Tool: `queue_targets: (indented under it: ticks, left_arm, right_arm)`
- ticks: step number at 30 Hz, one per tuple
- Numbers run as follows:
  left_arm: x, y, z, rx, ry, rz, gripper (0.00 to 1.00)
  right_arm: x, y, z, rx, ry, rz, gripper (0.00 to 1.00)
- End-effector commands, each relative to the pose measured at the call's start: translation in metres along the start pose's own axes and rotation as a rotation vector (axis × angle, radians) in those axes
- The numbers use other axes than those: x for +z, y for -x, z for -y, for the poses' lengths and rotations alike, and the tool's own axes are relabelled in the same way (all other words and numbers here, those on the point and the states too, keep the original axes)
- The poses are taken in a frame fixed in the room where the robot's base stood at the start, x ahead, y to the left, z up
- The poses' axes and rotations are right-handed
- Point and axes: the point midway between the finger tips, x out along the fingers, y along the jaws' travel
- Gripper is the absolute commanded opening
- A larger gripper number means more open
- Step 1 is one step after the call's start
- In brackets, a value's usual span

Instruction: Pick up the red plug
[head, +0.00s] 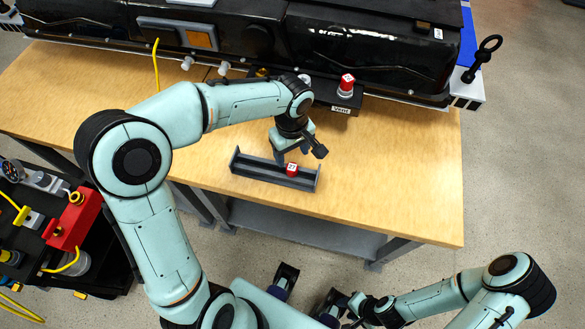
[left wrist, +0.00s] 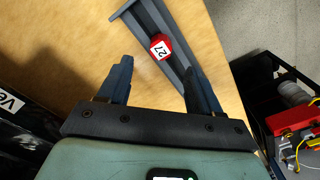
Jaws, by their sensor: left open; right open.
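A red plug marked 27 (head: 292,169) sits in a narrow grey tray (head: 250,169) near the table's front edge. In the left wrist view the plug (left wrist: 160,47) shows ahead of the fingertips, against the tray (left wrist: 150,15). My left gripper (head: 300,156) is over the tray; the wrist view shows its fingers (left wrist: 157,70) spread, with nothing between them and the plug slightly beyond. A second red plug (head: 347,84) stands upright on a black block labelled Vent at the pack's front. My right gripper (head: 355,308) is low at the bottom, away from the table, and is open; its fingers are hard to make out.
A large black battery pack (head: 375,50) fills the back of the wooden table (head: 400,170). A black ring-topped tool (head: 482,58) stands at the right. A cart with a red box (head: 72,220) stands at left. The table's right part is clear.

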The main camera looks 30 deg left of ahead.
Motion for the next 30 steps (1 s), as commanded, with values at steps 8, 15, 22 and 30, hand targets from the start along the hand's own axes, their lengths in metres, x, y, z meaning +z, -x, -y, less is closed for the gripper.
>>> queue_targets:
  ticks: [8, 15, 22, 30]
  left_arm:
    - [0.001, -0.024, 0.001, -0.002, -0.001, 0.002, 0.64]
    - [0.002, -0.059, 0.002, -0.002, -0.001, 0.002, 0.64]
    - [0.002, -0.068, 0.002, 0.001, -0.001, 0.0, 0.64]
    - [0.002, -0.068, 0.002, 0.0, -0.001, 0.0, 0.12]
  right_arm:
    - [0.0, -0.002, -0.001, 0.0, 0.0, 0.0, 0.43]
    - [0.0, -0.004, -0.001, 0.0, 0.0, 0.001, 0.43]
    - [0.0, -0.005, -0.002, 0.0, 0.0, 0.001, 0.43]
    - [0.0, -0.004, -0.002, 0.0, 0.0, 0.001, 0.43]
